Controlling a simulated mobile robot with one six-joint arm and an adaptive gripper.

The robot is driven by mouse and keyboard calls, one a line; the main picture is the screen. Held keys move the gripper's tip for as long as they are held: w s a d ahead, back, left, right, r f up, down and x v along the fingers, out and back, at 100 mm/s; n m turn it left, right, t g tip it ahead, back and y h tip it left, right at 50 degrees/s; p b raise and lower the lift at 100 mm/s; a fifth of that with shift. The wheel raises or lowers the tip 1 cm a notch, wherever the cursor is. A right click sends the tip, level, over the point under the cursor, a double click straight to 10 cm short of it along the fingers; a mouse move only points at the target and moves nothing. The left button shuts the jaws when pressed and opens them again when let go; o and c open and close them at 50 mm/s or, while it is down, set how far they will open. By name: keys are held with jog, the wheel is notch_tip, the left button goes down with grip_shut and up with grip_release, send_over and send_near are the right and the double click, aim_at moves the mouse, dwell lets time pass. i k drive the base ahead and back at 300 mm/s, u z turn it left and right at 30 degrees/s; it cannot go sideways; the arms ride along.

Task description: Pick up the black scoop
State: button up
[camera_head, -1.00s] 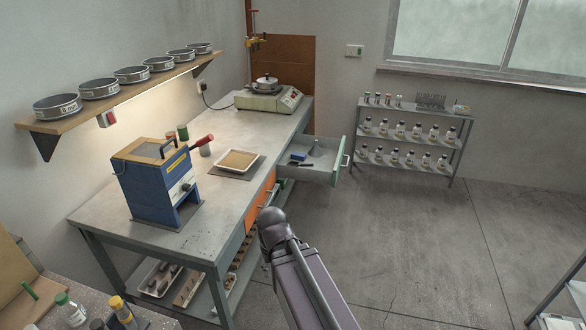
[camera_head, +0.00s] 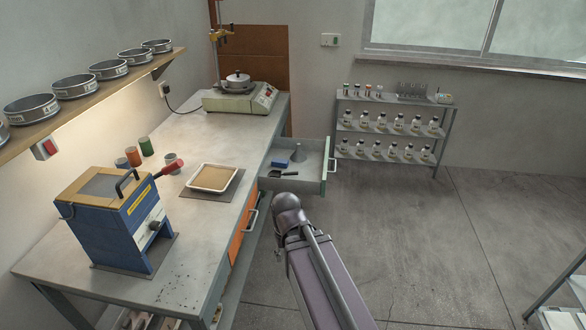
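A small black scoop (camera_head: 283,174) lies in the open drawer (camera_head: 311,186), near its front left part. The drawer is pulled out from the right side of the concrete bench (camera_head: 205,132). A blue box (camera_head: 283,163) and a grey cone-shaped object (camera_head: 297,154) are in the drawer behind the scoop. A purple-grey link of my arm shows in the lower middle, below the drawer in the picture. My gripper is not in view.
A blue machine (camera_head: 118,222) with a red handle, a tray of brown material (camera_head: 213,177) and a hotplate with a pot (camera_head: 240,95) stand on the bench. A bottle rack (camera_head: 391,129) stands by the back wall. The floor (camera_head: 450,245) right of the drawer is clear.

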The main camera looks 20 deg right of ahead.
aim_at(277, 173)
jog(key=z, duration=0.45)
jog(key=i, duration=1.25)
jog(key=z, duration=0.35)
